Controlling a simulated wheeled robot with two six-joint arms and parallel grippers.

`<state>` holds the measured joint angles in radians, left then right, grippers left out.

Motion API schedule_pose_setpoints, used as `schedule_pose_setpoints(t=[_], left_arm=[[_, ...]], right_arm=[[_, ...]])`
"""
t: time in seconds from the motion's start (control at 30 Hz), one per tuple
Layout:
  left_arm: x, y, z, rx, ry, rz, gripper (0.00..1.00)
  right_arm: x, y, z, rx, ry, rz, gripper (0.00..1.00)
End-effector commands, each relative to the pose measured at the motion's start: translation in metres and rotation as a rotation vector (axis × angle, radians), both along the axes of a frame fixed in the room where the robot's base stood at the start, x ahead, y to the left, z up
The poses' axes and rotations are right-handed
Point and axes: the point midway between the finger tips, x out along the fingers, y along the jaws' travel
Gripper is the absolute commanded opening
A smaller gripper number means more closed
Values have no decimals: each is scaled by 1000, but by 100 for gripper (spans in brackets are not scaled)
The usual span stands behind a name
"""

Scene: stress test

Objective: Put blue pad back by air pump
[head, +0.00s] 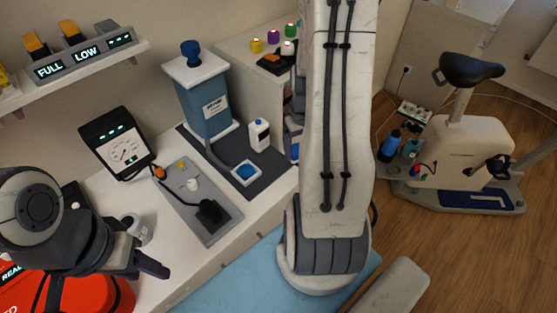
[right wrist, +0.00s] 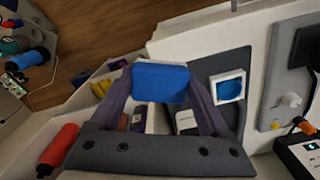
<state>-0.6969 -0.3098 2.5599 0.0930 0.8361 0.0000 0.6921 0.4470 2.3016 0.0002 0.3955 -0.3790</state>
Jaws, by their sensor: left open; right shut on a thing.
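The blue pad (right wrist: 160,82) is held between the fingers of my right gripper (right wrist: 158,92) in the right wrist view. In the head view my right arm hides that gripper; a small blue patch (head: 295,152) beside the arm may be the pad. The tall blue unit with a white top and blue knob, likely the air pump (head: 207,108), stands on a dark grey mat (head: 272,172). A white-framed blue square (head: 246,172) lies on the same mat; it also shows in the right wrist view (right wrist: 228,88). My left gripper (head: 148,250) is open and empty at lower left.
A white bottle (head: 259,136) stands on the mat near the blue unit. A gauge box (head: 117,143) and a grey tray (head: 226,222) with a black plug are to the left. A red case (head: 92,297) is under my left arm. An exercise bike (head: 465,150) stands at right.

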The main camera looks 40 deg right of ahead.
Motion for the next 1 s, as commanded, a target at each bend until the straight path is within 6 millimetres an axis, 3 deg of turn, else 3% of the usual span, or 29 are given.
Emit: schedule_pose_setpoints(t=[0.1, 0.33, 0.73, 1.0], left_arm=[[0, 0, 9, 0, 0, 1, 50], [0, 0, 15, 0, 0, 1, 50], [0, 0, 26, 0, 0, 2, 50], [0, 0, 25, 0, 0, 2, 50]], right_arm=[[25, 15, -15, 2, 3, 7, 27], [53, 29, -35, 0, 0, 1, 27], [56, 31, -75, 0, 1, -1, 27], [56, 30, -78, -2, -2, -1, 27]])
